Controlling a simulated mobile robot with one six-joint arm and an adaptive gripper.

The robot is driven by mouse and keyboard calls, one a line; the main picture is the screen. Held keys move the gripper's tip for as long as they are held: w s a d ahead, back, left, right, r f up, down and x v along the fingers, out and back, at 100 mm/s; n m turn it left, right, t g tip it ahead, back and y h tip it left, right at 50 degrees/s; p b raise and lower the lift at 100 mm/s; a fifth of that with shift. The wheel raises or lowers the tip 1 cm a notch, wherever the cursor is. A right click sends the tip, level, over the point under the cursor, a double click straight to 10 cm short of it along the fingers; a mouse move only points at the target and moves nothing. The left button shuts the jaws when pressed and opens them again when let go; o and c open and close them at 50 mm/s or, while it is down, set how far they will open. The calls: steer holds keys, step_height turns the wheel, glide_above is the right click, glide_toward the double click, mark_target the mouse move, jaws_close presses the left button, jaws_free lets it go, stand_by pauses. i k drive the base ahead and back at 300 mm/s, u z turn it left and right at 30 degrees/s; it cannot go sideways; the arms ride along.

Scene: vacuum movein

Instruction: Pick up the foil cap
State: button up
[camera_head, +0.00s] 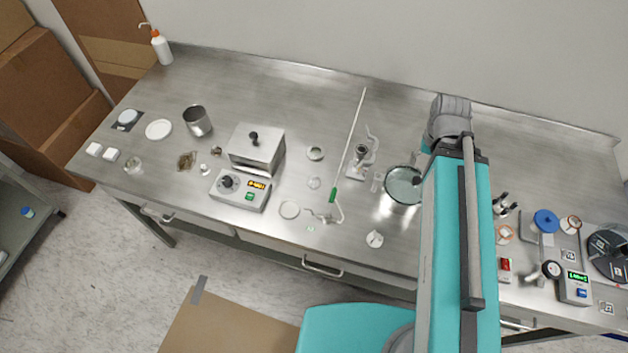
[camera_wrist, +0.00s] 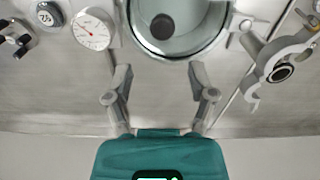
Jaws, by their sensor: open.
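My gripper (camera_wrist: 159,74) is open in the wrist view, with its two fingers apart and nothing between them. A round glass vessel with a dark knob (camera_wrist: 162,26) lies just beyond the fingertips. In the head view this vessel (camera_head: 402,186) stands beside my arm, which hides most of my gripper. I cannot pick out the foil cap for certain. A crumpled brownish-gold piece (camera_head: 186,161) and a small silvery piece (camera_head: 205,169) lie on the left part of the bench, far from my gripper. Either could be foil, but both are too small to tell.
The steel bench (camera_head: 290,90) has free room along its back. A dial gauge (camera_wrist: 93,29) and clamp (camera_wrist: 282,57) flank the vessel.

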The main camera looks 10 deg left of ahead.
mark_target(313, 182)
steer(key=u, duration=0.3)
steer(key=k, duration=1.3)
steer(key=z, duration=0.35)
steer(key=i, duration=1)
